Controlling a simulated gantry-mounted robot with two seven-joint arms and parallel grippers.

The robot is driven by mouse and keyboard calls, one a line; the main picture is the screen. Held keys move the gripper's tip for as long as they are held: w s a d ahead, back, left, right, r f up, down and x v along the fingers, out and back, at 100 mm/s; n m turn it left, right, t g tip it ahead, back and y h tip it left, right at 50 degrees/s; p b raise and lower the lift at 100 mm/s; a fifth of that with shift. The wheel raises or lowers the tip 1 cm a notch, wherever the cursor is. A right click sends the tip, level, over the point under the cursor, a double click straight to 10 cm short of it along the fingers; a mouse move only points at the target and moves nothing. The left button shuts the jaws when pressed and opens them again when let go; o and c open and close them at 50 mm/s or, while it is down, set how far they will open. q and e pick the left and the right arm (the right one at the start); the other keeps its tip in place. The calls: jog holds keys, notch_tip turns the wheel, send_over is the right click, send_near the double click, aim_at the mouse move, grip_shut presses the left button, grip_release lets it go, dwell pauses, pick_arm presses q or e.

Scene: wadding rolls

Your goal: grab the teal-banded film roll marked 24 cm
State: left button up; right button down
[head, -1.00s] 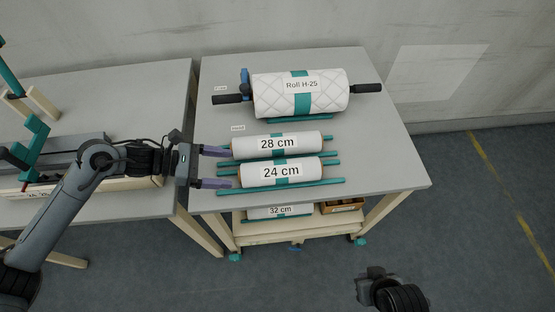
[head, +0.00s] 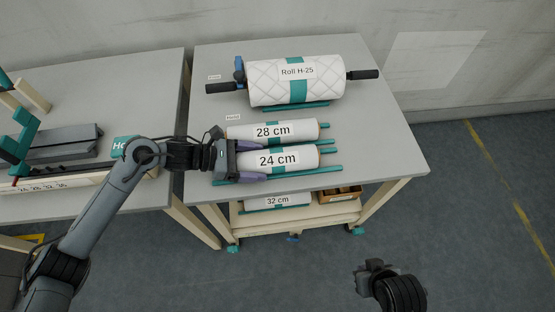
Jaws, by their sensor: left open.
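The white film roll marked 24 cm (head: 298,160), with a teal band partly behind its label, lies on teal rails near the front edge of the grey table (head: 385,150). My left gripper (head: 253,162) is open at its left end. One purple finger lies on the far side of the roll and the other on the near side. The gripper body hides the roll's left end, and I cannot tell whether the fingers touch it. My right gripper (head: 371,268) hangs low in front of the table, over the floor, and its fingers are unclear.
The 28 cm roll (head: 300,129) lies close behind the 24 cm roll, near the far finger. The large quilted Roll H-25 (head: 325,80) rests at the back with black handles. The 32 cm roll (head: 300,200) sits on the shelf below. The table's right side is clear.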

pick_arm(q)
jog(key=c, duration=1.1)
jog(key=shift+r, duration=0.1)
jog(key=shift+c, duration=0.4)
